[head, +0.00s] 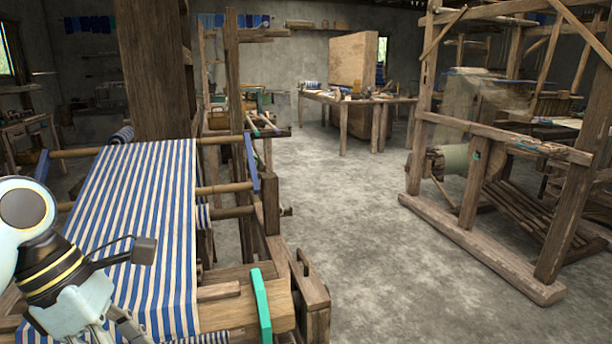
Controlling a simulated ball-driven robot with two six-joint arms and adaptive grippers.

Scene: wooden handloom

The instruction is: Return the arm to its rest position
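My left arm comes in at the lower left, in front of the handloom with blue-and-white striped cloth (150,200). My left gripper (112,328) is at the bottom edge, over the lower part of the cloth. Its fingertips are cut off by the frame, so I cannot tell whether it is open or shut, or whether it touches the cloth. A dark bracket with a small box stands out from my wrist to the right. My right arm and gripper are not in view.
The loom's wooden frame (272,205) and a green upright piece (261,305) stand right of the cloth. A second wooden loom (480,232) stands at the right. A cluttered table (345,101) is at the back. The concrete floor (335,215) between the looms is clear.

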